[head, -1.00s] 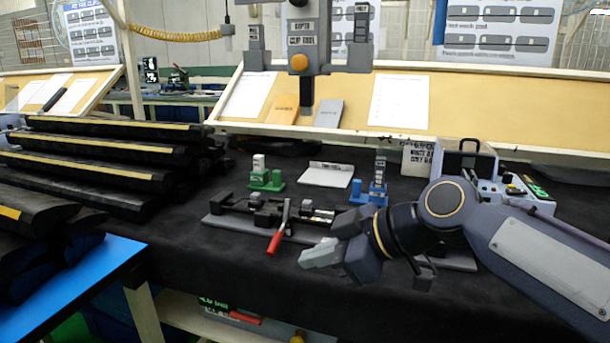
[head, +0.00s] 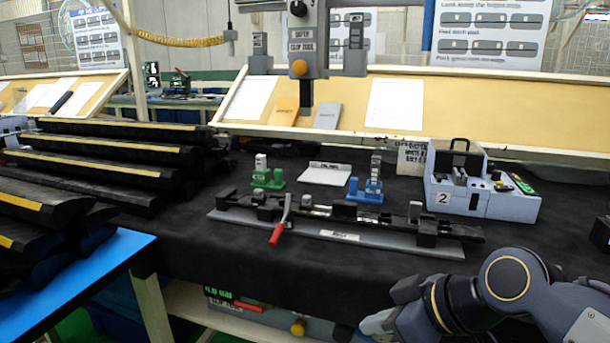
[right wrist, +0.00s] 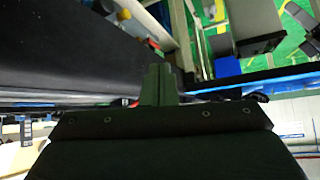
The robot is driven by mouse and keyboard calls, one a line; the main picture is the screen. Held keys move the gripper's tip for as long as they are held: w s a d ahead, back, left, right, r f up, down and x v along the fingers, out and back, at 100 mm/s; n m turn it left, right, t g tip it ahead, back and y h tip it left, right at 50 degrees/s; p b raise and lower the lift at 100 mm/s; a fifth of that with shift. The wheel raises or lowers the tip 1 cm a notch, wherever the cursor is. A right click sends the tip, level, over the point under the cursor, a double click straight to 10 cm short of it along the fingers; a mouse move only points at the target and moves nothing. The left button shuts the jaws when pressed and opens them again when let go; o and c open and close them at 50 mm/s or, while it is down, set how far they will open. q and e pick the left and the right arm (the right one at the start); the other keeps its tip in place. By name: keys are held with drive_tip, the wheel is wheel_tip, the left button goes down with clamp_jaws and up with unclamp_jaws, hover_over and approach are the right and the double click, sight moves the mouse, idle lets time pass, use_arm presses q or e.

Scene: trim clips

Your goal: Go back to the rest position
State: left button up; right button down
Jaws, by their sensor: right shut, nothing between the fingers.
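My right gripper (head: 376,326) is low at the bottom right of the head view, in front of the bench's near edge. Its fingers are shut with nothing between them, and they also show shut in the right wrist view (right wrist: 160,84). It is apart from the fixture (head: 340,237), a long grey base with black clamps and a red-handled lever (head: 279,232). My left gripper is not in view.
Green (head: 268,180) and blue (head: 367,190) clip holders stand behind the fixture. A grey box marked 2 (head: 470,195) stands right. A clip tool (head: 300,48) hangs above.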

drive_tip(key=s+d+f+m+h, duration=0.3)
drive_tip(key=s+d+f+m, duration=0.75)
drive_tip(key=s+f, duration=0.35)
wheel_tip(320, 180, up, 22)
drive_tip(key=p, duration=2.2)
drive_tip(key=shift+s+a+f+m, duration=0.2)
drive_tip(key=shift+f+m, duration=0.05)
drive_tip(key=shift+m, duration=0.1)
